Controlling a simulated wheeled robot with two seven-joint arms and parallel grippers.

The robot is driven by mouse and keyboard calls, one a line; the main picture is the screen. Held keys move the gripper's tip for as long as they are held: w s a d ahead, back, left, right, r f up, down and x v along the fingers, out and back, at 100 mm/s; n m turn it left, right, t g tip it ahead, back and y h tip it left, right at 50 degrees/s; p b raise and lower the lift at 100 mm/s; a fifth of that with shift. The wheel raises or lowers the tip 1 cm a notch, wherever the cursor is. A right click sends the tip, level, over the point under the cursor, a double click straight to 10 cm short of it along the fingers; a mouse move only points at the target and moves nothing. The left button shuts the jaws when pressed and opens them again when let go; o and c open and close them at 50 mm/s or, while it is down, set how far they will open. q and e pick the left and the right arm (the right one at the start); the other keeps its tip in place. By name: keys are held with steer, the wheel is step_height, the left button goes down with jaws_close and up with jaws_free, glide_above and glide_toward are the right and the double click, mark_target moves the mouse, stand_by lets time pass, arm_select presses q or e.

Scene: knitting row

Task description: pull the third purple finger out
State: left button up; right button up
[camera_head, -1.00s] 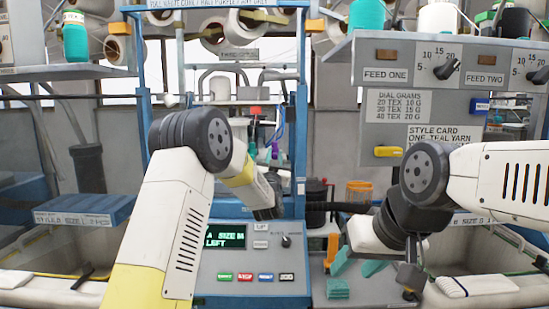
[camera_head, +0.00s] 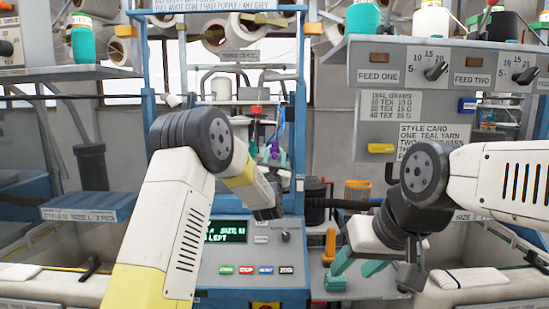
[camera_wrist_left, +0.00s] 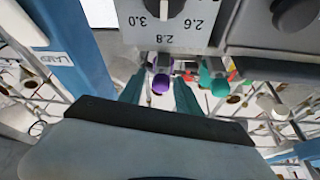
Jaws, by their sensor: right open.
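A purple finger (camera_wrist_left: 161,84) with a pale top hangs under the dial in the left wrist view. It also shows as a small purple spot behind the console in the head view (camera_head: 275,150). My left gripper (camera_wrist_left: 160,97) has its two teal fingertips apart, one on each side of the purple finger; I cannot tell whether they touch it. A teal finger (camera_wrist_left: 217,80) hangs to the right of the purple one.
The console has a green display (camera_head: 227,232) and several coloured buttons. A grey dial box (camera_wrist_left: 165,20) is close above the left fingertips. An orange jar (camera_head: 357,190) stands at right.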

stand_by(0.3)
arm_select(q)
steer(key=v, duration=0.7)
steer(key=shift+s, duration=0.4)
steer(key=shift+f, duration=0.1)
